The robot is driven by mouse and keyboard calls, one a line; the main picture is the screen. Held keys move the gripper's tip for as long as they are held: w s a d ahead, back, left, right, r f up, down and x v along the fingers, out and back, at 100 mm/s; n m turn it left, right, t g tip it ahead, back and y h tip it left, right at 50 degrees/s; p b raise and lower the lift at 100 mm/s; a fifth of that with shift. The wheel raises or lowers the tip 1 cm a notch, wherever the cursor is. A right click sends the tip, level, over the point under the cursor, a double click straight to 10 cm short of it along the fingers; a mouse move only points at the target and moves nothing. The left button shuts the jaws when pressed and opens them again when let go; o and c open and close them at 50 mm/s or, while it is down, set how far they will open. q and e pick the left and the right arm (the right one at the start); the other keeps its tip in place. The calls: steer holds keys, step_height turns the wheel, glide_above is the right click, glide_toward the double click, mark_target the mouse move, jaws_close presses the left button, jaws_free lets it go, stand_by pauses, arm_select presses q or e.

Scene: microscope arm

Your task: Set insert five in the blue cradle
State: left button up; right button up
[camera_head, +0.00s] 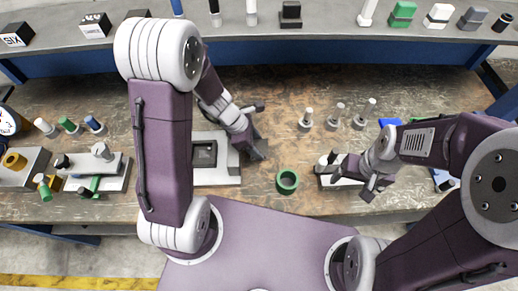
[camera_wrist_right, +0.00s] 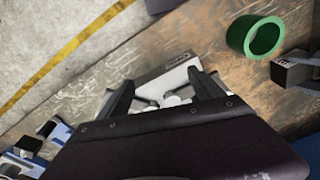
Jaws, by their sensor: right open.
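I cannot tell for sure which piece is insert five. My right gripper (camera_head: 372,178) is open, over a small pale block (camera_head: 330,168) with dark and light knobs. In the right wrist view this block (camera_wrist_right: 165,82) shows between the open fingers (camera_wrist_right: 163,92), with white round parts and a label too small to read. Blue pieces show at the table's right, one (camera_head: 390,122) behind my right gripper and one (camera_head: 441,179) beyond my forearm; either may belong to the blue cradle. My left gripper (camera_head: 258,130) hangs beside a grey-white base with a dark recess (camera_head: 204,153); its jaws are unclear.
A green ring (camera_head: 288,181) stands between the arms. Several pale pegs (camera_head: 338,115) stand behind it. Blocks with coloured knobs (camera_head: 95,170) fill the left. The back shelf (camera_head: 330,20) holds small items, including a black box marked SIX (camera_head: 15,36).

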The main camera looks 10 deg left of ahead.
mark_target(264, 146)
arm_select(q)
jaws_close()
steer(key=shift+w+r, duration=0.1)
steer(key=shift+r, duration=0.05)
steer(key=shift+r+p, duration=0.35)
steer(key=shift+r, duration=0.2)
step_height(264, 146, up, 3)
steer(key=shift+f+p, duration=0.1)
steer(key=shift+p, duration=0.6)
steer(key=s+d+r+p, duration=0.2)
steer(key=s+d+r, duration=0.5)
steer(key=s+d, duration=0.1)
steer(key=shift+s, duration=0.3)
